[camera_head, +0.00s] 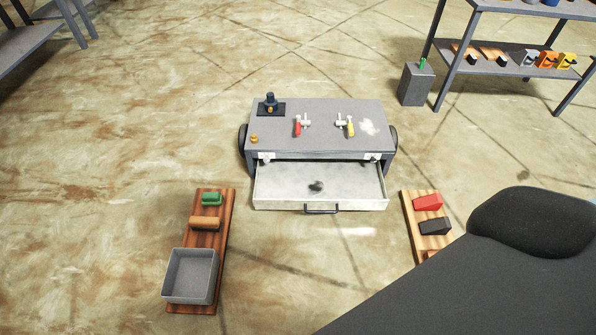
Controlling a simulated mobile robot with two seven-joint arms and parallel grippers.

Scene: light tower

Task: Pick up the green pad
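A small green pad (211,198) lies at the far end of a dark wooden board (227,222) on the left. A brown-orange block (205,223) lies just in front of it on the same board. A grey open box (190,276) sits at the near end of the board. Nothing touches the green pad from above, and its top is in clear view. Neither my left nor my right gripper shows in the head view.
A grey workbench (320,125) stands in the middle, its drawer (290,188) open with a dark spot inside. A lighter board (411,218) at right holds red and black blocks. A large dark shape covers the lower right. Floor left of the dark board is clear.

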